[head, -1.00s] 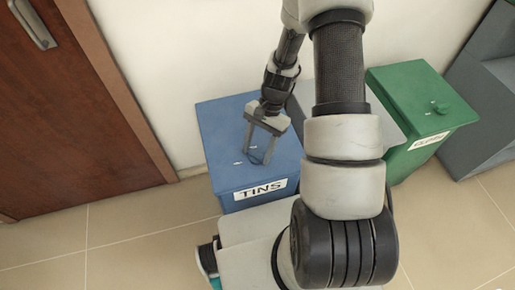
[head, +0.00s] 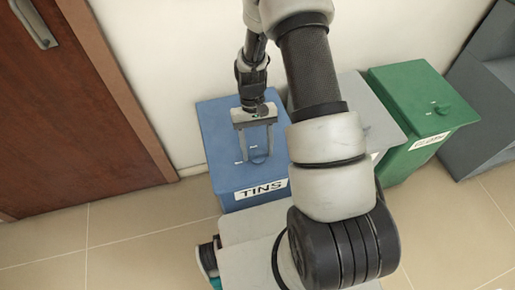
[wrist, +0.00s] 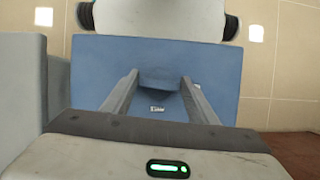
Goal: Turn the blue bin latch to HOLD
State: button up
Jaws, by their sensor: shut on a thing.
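The blue bin (head: 222,150), with a TINS label on its front, stands against the wall; its lid also shows in the wrist view (wrist: 90,70). The blue latch (head: 258,157) is a small knob on the lid near the front. In the wrist view the latch (wrist: 160,82) shows as a darker blue shape between the fingertips. My gripper (head: 259,153) comes down on the lid from behind, its two fingers shut on the latch from either side. Small white marks sit on the lid by the latch, one of them between the fingers (wrist: 158,109); I cannot read them.
A grey bin (head: 365,95) stands right of the blue bin, partly behind my arm. A green bin (head: 420,105) is farther right, beside a dark grey unit (head: 490,100). A brown door (head: 75,110) is at left. The tiled floor (head: 130,235) at front left is clear.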

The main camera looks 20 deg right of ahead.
jog(key=shift+n, duration=0.5)
jog(key=o, duration=1)
jog(key=shift+o, duration=0.2)
jog(key=p+v, duration=0.2)
jog(key=v, duration=1.5)
jog(key=shift+a+r, duration=0.3)
jog(key=shift+a, duration=0.05)
